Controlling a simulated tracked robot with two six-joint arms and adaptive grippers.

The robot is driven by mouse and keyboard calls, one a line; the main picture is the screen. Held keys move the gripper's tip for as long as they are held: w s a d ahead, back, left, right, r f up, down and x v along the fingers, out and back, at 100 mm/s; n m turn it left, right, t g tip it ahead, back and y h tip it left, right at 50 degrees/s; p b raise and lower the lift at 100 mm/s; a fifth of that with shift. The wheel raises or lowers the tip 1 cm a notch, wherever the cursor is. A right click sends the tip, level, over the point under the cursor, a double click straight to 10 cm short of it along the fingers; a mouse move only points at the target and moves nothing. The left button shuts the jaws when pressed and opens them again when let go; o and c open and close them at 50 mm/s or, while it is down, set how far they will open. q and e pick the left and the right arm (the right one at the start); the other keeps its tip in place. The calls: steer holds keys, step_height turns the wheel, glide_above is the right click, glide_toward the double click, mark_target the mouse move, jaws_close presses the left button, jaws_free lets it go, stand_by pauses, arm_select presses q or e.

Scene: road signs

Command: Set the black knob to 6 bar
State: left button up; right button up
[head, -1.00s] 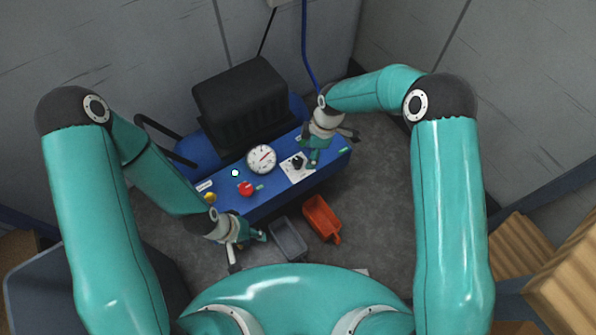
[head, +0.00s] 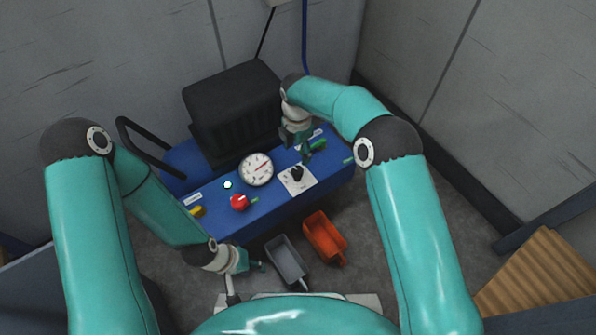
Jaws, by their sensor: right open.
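The black knob (head: 297,173) sits on a white square dial plate (head: 308,183) on the blue machine (head: 268,208). Its scale marks are too small to read. A round white gauge (head: 257,169) with a red needle is left of the knob; its numbers are not legible. My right gripper (head: 305,155) is open and empty, pointing down just behind and above the knob, apparently apart from it. My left gripper (head: 247,278) is open and empty, low in front of the machine's left part.
A red knob (head: 239,202) and a yellow knob (head: 197,211) are on the panel's left. A green part (head: 318,145) is behind the dial plate. A grey bin (head: 287,262) and an orange bin (head: 325,238) stand in front. A black ribbed block (head: 232,110) rises behind the gauge.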

mark_target(298, 169)
step_height(298, 169, down, 10)
steer(key=b, duration=0.2)
steer(key=shift+b, duration=0.3)
steer(key=c, duration=1.1)
steer(key=shift+c, duration=0.2)
